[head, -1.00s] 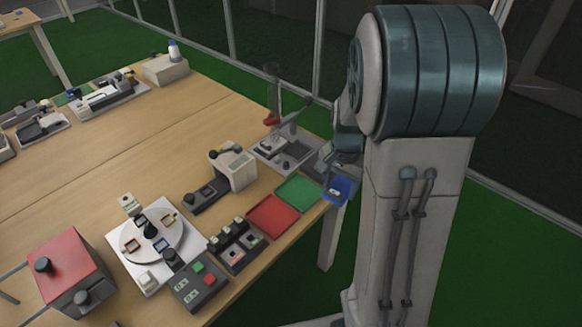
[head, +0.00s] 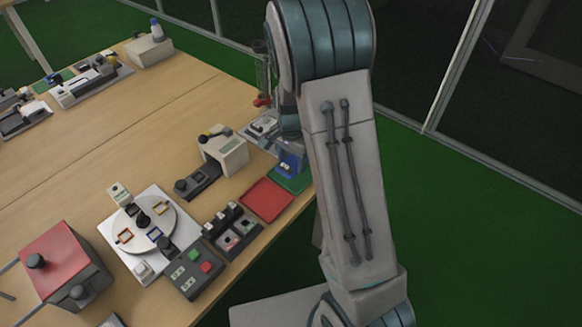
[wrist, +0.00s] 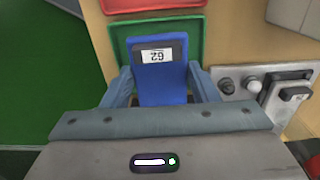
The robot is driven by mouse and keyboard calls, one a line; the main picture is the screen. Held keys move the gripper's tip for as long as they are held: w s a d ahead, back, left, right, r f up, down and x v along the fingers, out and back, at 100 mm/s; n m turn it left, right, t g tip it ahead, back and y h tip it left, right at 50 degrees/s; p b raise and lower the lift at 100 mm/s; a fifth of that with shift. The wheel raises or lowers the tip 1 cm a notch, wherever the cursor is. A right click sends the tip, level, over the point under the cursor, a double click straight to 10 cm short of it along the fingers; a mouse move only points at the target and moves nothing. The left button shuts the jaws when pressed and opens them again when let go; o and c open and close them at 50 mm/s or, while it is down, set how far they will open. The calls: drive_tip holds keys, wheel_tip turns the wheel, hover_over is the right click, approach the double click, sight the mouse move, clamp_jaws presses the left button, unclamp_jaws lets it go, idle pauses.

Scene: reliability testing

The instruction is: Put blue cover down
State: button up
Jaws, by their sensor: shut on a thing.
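The blue cover (wrist: 160,95) is a flat blue piece with a dark patch and a white label at its far end. My gripper (wrist: 160,70) is shut on it, with one finger on each side. In the head view the blue cover (head: 290,166) shows below my gripper (head: 289,150), over the green tray (head: 299,186). The green tray (wrist: 119,45) also lies behind the cover in the wrist view. I cannot tell whether the cover touches the tray. The cover's near end is hidden by my gripper.
A red tray (head: 267,201) lies beside the green one. A grey fixture with a lever (wrist: 255,90) is close on the right in the wrist view. A white block device (head: 226,152) and a white turntable (head: 145,228) stand on the table (head: 110,150). The table edge is near the trays.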

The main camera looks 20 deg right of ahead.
sight(292, 164)
drive_tip(key=shift+f, duration=1.85)
drive_tip(key=shift+f, duration=0.15)
drive_tip(key=o, duration=1)
drive_tip(key=shift+c, duration=0.2)
